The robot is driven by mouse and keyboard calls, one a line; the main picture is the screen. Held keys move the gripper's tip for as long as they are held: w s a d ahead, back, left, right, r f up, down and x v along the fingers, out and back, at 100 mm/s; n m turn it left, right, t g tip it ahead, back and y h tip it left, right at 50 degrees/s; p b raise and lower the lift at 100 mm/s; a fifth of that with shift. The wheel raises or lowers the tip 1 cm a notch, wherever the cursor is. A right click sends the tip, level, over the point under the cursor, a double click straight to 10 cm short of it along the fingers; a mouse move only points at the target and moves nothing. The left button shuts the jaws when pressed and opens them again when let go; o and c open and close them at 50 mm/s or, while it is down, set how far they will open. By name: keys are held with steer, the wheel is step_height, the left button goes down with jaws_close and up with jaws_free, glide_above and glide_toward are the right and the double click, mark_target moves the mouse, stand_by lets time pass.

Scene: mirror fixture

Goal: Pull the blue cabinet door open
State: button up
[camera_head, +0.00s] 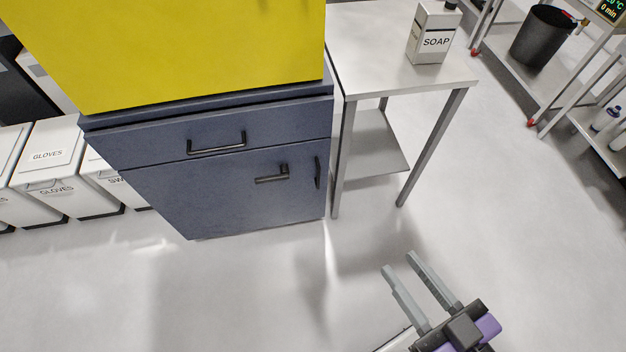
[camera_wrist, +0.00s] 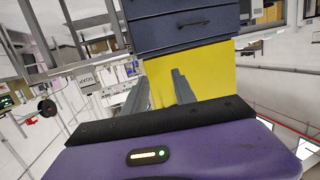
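The blue cabinet (camera_head: 225,125) stands at centre left in the head view, under a yellow block. Its lower door (camera_head: 220,205) looks shut, flush with the front. A black lever-like handle (camera_head: 272,176) sits on the door's upper right, with a dark upright handle (camera_head: 317,172) near the right edge. Above the door is a drawer with a black bar handle (camera_head: 217,146). My gripper (camera_head: 398,262) is open and empty over the floor at lower right, apart from the cabinet. The wrist view shows the cabinet (camera_wrist: 190,30) upside down beyond the open fingers (camera_wrist: 162,77).
A metal table (camera_head: 395,75) bearing a soap bottle (camera_head: 433,35) stands right of the cabinet. Glove bins (camera_head: 45,165) stand to its left. A black bucket (camera_head: 541,37) is on a rack at upper right. The floor (camera_head: 230,290) before the cabinet is clear.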

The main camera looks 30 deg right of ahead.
steer(key=w+d+f+m+t+h+b, duration=0.2)
steer(key=w+d+f+t+b, duration=0.15)
steer(key=w+f+b, duration=1.5)
steer(key=g+b, duration=0.2)
steer(key=b, duration=0.4)
glide_toward(319, 175)
steer(key=w, duration=0.3)
steer(key=shift+n, duration=0.5)
steer(key=shift+w+d+f, duration=0.1)
steer(key=shift+w+d, duration=0.2)
steer(key=shift+w, duration=0.95)
steer(key=shift+w+d+r, duration=0.1)
steer(key=shift+w+d, duration=0.15)
steer(key=shift+w, duration=0.95)
steer(key=shift+w+d+f, duration=0.1)
steer(key=shift+w+d, duration=0.2)
steer(key=shift+w, duration=0.95)
jaws_close()
